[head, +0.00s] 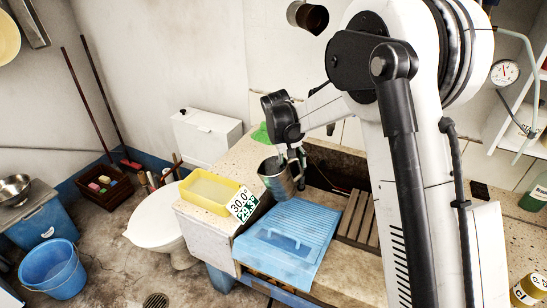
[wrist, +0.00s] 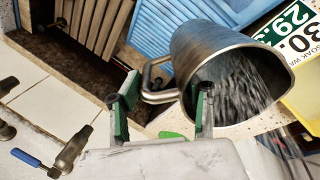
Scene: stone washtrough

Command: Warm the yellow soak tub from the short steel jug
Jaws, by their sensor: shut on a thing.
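The short steel jug (head: 275,180) is held above the counter, just right of the yellow soak tub (head: 213,191). In the wrist view the jug (wrist: 205,60) leans with its mouth towards the yellow tub (wrist: 303,98), and grey, streaked water shows inside. I cannot tell whether any water is leaving the lip. My gripper (head: 299,164) is shut on the jug's handle; its green-padded fingers (wrist: 162,106) show around the handle. The tub stands on the speckled counter with pale contents.
A blue ribbed washboard (head: 290,235) lies in front of the jug, beside a wooden slatted rack (head: 355,215) in the stone trough. A green item (head: 260,133) lies behind. A toilet (head: 155,212) and blue bucket (head: 52,269) stand left. Taps (wrist: 70,150) show in the wrist view.

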